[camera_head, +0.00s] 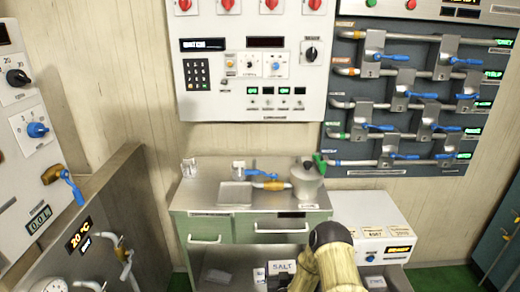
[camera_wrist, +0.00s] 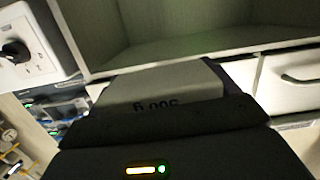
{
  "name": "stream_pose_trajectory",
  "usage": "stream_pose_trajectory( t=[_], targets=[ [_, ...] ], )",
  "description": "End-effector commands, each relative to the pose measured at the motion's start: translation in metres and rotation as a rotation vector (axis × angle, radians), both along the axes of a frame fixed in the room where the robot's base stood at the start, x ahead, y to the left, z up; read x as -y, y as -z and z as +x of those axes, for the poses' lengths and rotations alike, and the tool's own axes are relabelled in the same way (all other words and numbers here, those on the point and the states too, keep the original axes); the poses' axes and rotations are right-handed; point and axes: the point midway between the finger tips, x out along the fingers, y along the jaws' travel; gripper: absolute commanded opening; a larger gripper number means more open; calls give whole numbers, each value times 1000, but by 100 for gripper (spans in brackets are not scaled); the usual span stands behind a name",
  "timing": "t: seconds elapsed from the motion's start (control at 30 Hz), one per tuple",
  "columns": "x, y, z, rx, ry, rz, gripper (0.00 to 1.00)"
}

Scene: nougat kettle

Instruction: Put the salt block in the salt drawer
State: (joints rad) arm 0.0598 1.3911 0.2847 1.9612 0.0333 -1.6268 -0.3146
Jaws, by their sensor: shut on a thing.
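The salt block (camera_head: 281,267) shows in the head view as a small white block with the word SALT, just left of my arm. In the wrist view a pale block (camera_wrist: 150,84) marked 500 g, upside down in the picture, lies against my dark gripper (camera_wrist: 165,118). My gripper is shut on it, and I take it to be the salt block. My arm hides most of the gripper in the head view. The green cabinet has a left drawer (camera_head: 205,239) and a right drawer (camera_head: 283,230); their labels are too small to read.
A steel worktop (camera_head: 205,190) carries a lidded pot (camera_head: 306,182) and blue-handled fittings. Below the drawers is an open compartment (camera_head: 225,262) with small items. A white unit (camera_head: 372,240) stands right of the cabinet. A grey panel (camera_head: 125,200) stands close on the left.

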Motion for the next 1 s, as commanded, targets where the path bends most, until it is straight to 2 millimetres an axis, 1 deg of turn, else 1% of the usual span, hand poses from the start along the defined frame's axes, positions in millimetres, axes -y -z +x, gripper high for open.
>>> stream_pose_trajectory(
  t=[0.03,0.7,0.8,0.9,1.0],
  targets=[
    [5,-20,-2,2,2,1,47],
    [58,-145,-33,2,6,22,47],
    [64,-163,-38,1,6,28,47],
    [71,-177,-42,3,8,33,47],
    [74,-184,-45,3,9,37,47]
  ],
)
